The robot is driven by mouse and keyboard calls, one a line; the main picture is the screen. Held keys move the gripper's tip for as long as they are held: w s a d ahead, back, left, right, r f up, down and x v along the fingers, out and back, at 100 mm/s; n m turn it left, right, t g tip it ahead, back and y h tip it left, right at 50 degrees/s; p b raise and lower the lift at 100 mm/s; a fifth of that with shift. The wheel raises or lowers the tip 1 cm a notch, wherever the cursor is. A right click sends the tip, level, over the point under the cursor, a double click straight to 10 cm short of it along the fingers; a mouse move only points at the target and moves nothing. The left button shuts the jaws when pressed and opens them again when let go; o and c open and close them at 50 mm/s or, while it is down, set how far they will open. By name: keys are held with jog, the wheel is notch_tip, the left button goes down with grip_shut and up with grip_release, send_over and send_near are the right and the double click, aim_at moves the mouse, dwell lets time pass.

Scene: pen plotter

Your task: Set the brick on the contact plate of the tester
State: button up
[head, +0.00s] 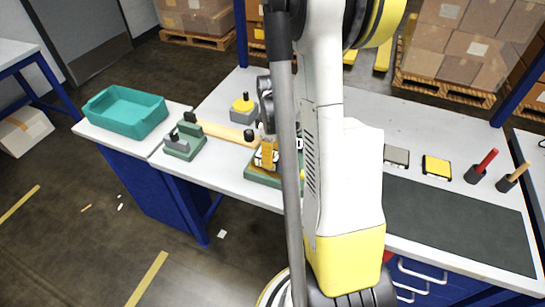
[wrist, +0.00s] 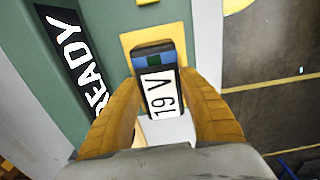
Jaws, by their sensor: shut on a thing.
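The brick (wrist: 160,92) is dark, with a white "19 V" label and a blue end. It sits between the yellow fingers of my gripper (wrist: 160,80), which is shut on it. The yellow contact plate (wrist: 128,43) shows around the brick's far end in the wrist view; whether they touch is unclear. The plate is on the green tester (wrist: 105,14), which has a black "READY" panel (wrist: 72,55). In the head view, my gripper (head: 268,155) is over the tester (head: 262,180), and my arm hides much of both. The brick cannot be made out there.
A green stand (head: 184,145) and a yellow-topped grey device (head: 243,108) are left of the tester. A teal bin (head: 125,112) is farther left. Grey (head: 396,155) and yellow (head: 437,167) flat blocks and two upright handles (head: 487,163) are at right. The dark mat (head: 450,220) is clear.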

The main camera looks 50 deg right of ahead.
jog(key=shift+f, duration=0.2)
jog(key=o, duration=1.3)
jog(key=shift+o, duration=0.2)
jog(key=shift+r, duration=0.15)
notch_tip(320, 180, up, 12)
jog(key=p, duration=0.5)
jog(key=s+a+r+m+t, duration=0.1)
jog(key=a+r, duration=0.3)
jog(key=a, duration=0.4)
jog(key=s+a+r+m+t, duration=0.2)
jog(key=a+r+t, duration=0.1)
jog(key=a, duration=0.6)
jog(key=s+a+r+m+t, duration=0.1)
jog(key=s+a+r+t, duration=0.1)
jog(key=a+r, duration=0.3)
jog(key=a+t, duration=0.1)
jog(key=a, duration=0.2)
jog(key=shift+s+a+m, duration=0.25)
jog(key=shift+a+m, duration=0.05)
